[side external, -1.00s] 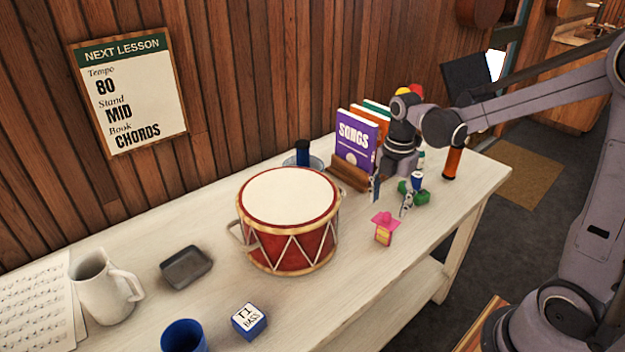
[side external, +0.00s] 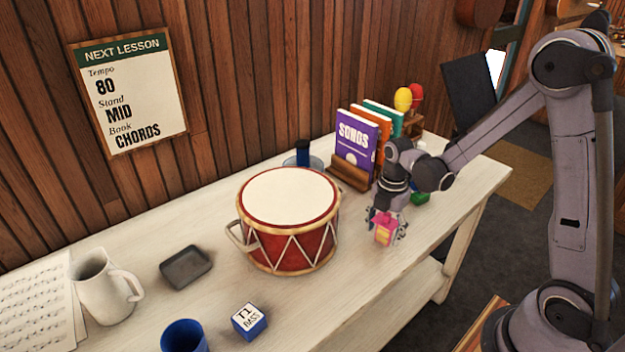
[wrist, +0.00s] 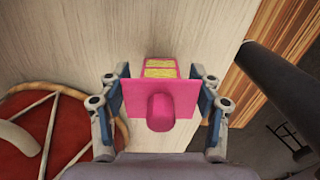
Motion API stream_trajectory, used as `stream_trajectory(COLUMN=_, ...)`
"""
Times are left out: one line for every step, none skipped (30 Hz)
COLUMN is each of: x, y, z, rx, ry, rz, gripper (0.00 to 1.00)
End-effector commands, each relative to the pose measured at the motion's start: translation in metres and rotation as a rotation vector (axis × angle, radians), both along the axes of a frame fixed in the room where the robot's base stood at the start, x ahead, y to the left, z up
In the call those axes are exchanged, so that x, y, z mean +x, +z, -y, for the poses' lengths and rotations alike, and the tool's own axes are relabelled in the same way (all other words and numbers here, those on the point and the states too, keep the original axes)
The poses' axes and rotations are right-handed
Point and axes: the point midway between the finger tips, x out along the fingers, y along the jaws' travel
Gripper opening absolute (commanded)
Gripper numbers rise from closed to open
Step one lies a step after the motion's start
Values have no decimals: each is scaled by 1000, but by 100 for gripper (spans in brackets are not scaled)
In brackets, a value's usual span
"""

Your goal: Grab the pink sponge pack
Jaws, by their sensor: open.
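The pink sponge pack (side external: 384,230) stands near the front edge of the white table, right of the drum. In the wrist view the pack (wrist: 160,97) shows a pink top with a rounded tab and a yellow-marked face beyond it. My gripper (side external: 386,232) is open, with its fingers on either side of the pack. In the wrist view my gripper (wrist: 160,100) has one finger left and one right of the pink top, close to its edges. Whether the fingers touch it I cannot tell.
The red drum (side external: 290,246) stands close on the left. The wooden book holder (side external: 350,175) with songbooks is behind. A green object (side external: 421,198) lies behind my gripper, partly hidden. The table's front edge is close by. A blue block (side external: 249,322) is at the front left.

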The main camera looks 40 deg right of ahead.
Motion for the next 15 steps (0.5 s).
stream_trajectory(x=0, y=-5, z=0, rx=0, ry=0, rz=0, gripper=64)
stream_trajectory(x=0, y=-7, z=0, rx=0, ry=0, rz=0, gripper=64)
stream_trajectory(x=0, y=-9, z=0, rx=0, ry=0, rz=0, gripper=64)
stream_trajectory(x=0, y=-10, z=0, rx=0, ry=0, rz=0, gripper=64)
stream_trajectory(x=0, y=-11, z=0, rx=0, ry=0, rz=0, gripper=64)
stream_trajectory(x=0, y=-12, z=0, rx=0, ry=0, rz=0, gripper=64)
stream_trajectory(x=0, y=-12, z=0, rx=0, ry=0, rz=0, gripper=64)
stream_trajectory(x=0, y=-12, z=0, rx=0, ry=0, rz=0, gripper=64)
stream_trajectory(x=0, y=-12, z=0, rx=0, ry=0, rz=0, gripper=64)
stream_trajectory(x=0, y=-12, z=0, rx=0, ry=0, rz=0, gripper=64)
stream_trajectory(x=0, y=-12, z=0, rx=0, ry=0, rz=0, gripper=64)
stream_trajectory(x=0, y=-12, z=0, rx=0, ry=0, rz=0, gripper=64)
stream_trajectory(x=0, y=-12, z=0, rx=0, ry=0, rz=0, gripper=58)
stream_trajectory(x=0, y=-12, z=0, rx=0, ry=0, rz=0, gripper=50)
stream_trajectory(x=0, y=-12, z=0, rx=0, ry=0, rz=0, gripper=38)
